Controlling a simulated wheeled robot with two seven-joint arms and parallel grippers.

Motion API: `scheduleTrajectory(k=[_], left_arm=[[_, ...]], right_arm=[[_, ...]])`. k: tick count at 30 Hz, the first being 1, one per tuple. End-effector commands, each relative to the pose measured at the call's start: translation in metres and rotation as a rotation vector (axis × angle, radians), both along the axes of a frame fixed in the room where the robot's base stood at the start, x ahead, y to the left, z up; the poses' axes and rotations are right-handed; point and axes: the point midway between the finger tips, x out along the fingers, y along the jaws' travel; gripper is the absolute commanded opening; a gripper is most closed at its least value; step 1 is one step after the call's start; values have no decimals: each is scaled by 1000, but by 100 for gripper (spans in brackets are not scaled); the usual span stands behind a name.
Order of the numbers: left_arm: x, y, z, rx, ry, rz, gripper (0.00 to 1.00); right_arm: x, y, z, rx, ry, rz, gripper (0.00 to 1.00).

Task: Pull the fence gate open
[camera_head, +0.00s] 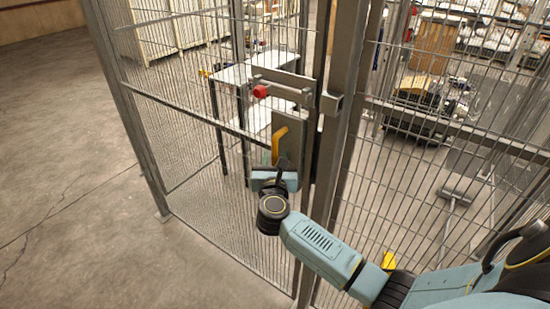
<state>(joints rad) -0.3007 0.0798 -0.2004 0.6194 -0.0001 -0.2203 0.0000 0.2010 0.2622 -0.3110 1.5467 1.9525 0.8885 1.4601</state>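The fence gate (210,165) is a grey wire-mesh panel in a metal frame, left of a thick upright post (345,100). Its yellow handle (279,143) sits on a grey plate near the post. Above the handle is a metal latch (283,88) with a red knob (260,91); the latch reaches toward the post, and the gate looks close to it. My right gripper (277,166) is at the lower end of the handle, pointing away from me. Its fingers are small and partly hidden by its own body, so their grip on the handle is unclear. My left gripper is out of view.
A fixed mesh panel (400,205) stands right of the post, close to my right arm. Behind the fence are a white-topped table (235,74) and a machine (420,112) on the floor. Bare concrete floor (60,140) lies free at the left.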

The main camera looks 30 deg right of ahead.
Motion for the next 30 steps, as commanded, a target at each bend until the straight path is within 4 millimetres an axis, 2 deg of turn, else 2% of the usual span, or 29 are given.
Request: scheduleTrajectory(k=[9,17,26,30], left_arm=[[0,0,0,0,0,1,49],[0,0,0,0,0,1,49],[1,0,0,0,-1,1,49],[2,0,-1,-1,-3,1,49]], right_arm=[[2,-1,0,1,1,1,33],[2,-1,0,-1,1,1,0],[1,2,-1,0,1,0,0],[-7,22,-4,2,2,-2,0]])
